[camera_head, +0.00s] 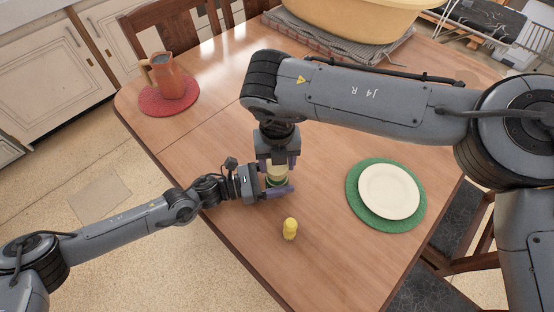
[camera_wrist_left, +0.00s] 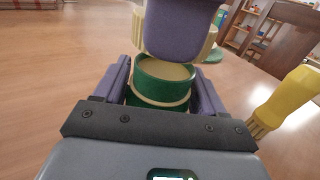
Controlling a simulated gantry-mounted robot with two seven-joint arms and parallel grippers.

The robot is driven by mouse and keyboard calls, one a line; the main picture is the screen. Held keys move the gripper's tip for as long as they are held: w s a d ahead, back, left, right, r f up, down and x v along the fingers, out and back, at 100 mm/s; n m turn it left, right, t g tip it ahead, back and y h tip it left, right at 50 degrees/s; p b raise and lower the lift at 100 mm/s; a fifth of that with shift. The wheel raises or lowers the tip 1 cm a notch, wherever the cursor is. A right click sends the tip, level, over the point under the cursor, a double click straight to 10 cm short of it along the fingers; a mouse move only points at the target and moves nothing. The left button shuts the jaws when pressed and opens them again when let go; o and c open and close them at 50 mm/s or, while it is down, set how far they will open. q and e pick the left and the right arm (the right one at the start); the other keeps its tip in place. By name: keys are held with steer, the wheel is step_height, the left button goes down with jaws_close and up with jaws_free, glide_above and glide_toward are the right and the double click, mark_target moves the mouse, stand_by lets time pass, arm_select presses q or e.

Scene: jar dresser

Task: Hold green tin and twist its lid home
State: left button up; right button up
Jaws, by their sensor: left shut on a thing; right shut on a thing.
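The green tin (camera_head: 274,183) is upright at table level, and my left gripper (camera_head: 272,190) is shut around its sides. In the left wrist view the tin (camera_wrist_left: 160,83) has a cream band and its upper rim shows between the purple fingers of my left gripper (camera_wrist_left: 162,95). My right gripper (camera_head: 277,163) points down from above and is shut on the cream lid (camera_head: 276,173). The lid also shows in the left wrist view (camera_wrist_left: 138,28), above the tin, partly hidden by a purple finger. Whether the lid touches the rim cannot be told.
A small yellow object (camera_head: 290,229) stands close in front of the grippers. A white plate (camera_head: 389,191) on a green mat (camera_head: 353,205) lies to the right. A terracotta jug (camera_head: 171,75) stands on a red mat (camera_head: 152,108) at the far left. A large yellow basin (camera_head: 350,18) is at the back.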

steer(key=shift+f, duration=0.15)
steer(key=shift+f, duration=0.75)
steer(key=shift+f, duration=0.55)
